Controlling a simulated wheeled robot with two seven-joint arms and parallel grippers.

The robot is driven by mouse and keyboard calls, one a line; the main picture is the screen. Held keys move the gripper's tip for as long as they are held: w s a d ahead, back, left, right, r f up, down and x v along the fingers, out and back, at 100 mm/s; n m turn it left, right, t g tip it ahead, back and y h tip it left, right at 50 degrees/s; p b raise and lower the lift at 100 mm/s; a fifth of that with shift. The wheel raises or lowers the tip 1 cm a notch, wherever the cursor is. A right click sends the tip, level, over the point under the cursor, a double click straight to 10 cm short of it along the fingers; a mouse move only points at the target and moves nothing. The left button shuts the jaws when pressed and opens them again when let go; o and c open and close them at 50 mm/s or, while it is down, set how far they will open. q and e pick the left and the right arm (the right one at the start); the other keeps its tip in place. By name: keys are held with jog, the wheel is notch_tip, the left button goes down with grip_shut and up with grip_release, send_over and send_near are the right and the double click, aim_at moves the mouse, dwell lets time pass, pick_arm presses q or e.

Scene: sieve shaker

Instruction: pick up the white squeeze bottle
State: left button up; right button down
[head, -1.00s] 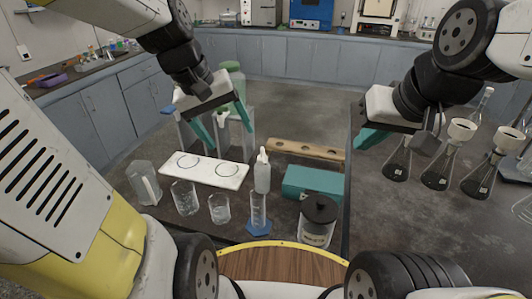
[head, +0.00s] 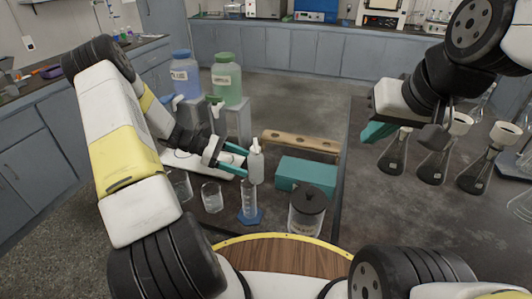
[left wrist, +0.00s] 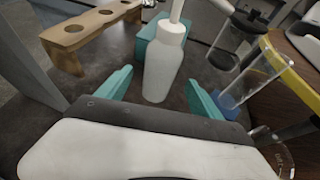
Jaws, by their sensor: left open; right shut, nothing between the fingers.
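The white squeeze bottle (head: 256,164) stands upright on the dark bench in the head view, with its nozzle up. In the left wrist view the bottle (left wrist: 164,65) stands just ahead of the fingertips, in line with the gap between them. My left gripper (head: 240,160) reaches in from the left with its teal fingers at the bottle's height. It also shows in the left wrist view (left wrist: 158,88), open and apart from the bottle's sides. My right gripper (head: 378,131) is shut and empty, above the right bench near the flasks.
A graduated cylinder (head: 249,200) stands close in front of the bottle. A teal box (head: 306,174), a dark-lidded jar (head: 306,211) and a wooden rack (head: 300,143) are right of it or behind. Flasks (head: 436,163) stand right.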

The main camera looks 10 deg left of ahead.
aim_at(264, 180)
pick_arm(q)
jog(key=shift+d+f, duration=0.25)
jog(key=shift+f, duration=0.1)
jog(key=x, duration=0.7)
jog(key=shift+w+d, duration=0.1)
jog(key=shift+d, duration=0.2)
jog(key=c, duration=0.8)
